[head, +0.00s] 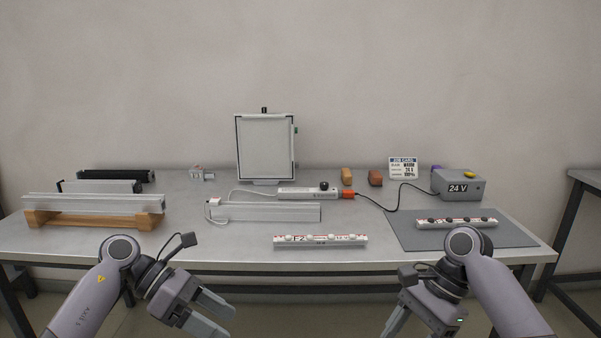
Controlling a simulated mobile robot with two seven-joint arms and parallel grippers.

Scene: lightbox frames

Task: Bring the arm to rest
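Both of my arms reach in from the bottom of the head view, in front of the table's near edge. My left gripper (227,322) points down and to the right; its two grey fingers are apart with nothing visible between them. My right gripper (395,327) points downward, and its fingertips are partly cut off by the lower frame edge, so its opening is unclear. No held object shows at either gripper.
The grey table (120,244) carries a light frame panel (265,150), metal profiles on a wooden rack (95,219), LED strips (320,241), a grey mat (411,236) and a 24 V box (458,185). A cable (395,209) runs to the box. Another table stands right.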

